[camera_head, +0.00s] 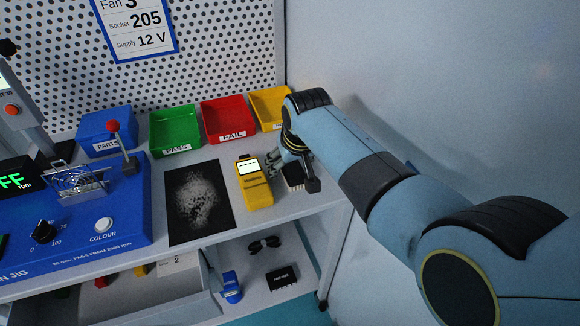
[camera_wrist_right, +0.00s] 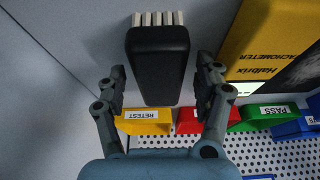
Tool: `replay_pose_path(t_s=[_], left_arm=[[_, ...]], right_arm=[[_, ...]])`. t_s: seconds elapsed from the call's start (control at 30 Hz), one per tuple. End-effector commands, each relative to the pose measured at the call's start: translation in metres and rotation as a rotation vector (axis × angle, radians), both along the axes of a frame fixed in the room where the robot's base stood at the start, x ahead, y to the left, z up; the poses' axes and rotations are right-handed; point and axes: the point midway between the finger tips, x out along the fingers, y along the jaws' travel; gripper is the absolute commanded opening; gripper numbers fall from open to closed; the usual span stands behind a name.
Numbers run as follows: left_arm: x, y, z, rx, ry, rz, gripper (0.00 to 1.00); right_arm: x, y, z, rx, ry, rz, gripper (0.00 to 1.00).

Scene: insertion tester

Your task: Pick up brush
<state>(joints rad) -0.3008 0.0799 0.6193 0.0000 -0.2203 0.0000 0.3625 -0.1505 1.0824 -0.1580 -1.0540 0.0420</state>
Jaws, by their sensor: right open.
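The brush (camera_head: 293,178) is on the bench near its right end, beside the yellow tachometer. In the right wrist view the brush (camera_wrist_right: 158,60) has a black body, with pale bristles at the top of the picture. My right gripper (camera_head: 294,171) is over it, partly hiding it in the head view. In the wrist view the fingers of the right gripper (camera_wrist_right: 161,82) are open, one on each side of the brush, with a visible gap at both sides. My left gripper is not in view.
The yellow tachometer (camera_head: 255,186) is close to the left of the brush. A dark, dusty mat (camera_head: 180,225) lies further left, near the blue jig (camera_head: 125,215). Green (camera_head: 175,130), red (camera_head: 224,120) and yellow (camera_head: 270,107) bins stand behind. A wall (camera_head: 420,60) is at the right.

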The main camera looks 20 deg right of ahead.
Motion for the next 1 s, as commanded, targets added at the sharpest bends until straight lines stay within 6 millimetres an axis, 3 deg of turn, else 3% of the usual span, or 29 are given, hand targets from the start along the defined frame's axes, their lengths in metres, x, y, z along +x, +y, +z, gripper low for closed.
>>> replay_pose_path(t_s=[0.07, 0.53, 1.0], left_arm=[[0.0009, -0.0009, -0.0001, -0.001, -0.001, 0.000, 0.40], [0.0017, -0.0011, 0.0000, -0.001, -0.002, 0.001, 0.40], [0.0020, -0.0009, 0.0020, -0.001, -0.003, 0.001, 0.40]], right_arm=[[0.0001, -0.0001, 0.0000, 0.000, 0.000, 0.000, 0.69], [0.0000, -0.0001, 0.0000, 0.000, 0.000, 0.000, 0.08], [0.0001, -0.0003, 0.0077, 0.000, 0.001, 0.000, 0.08]])
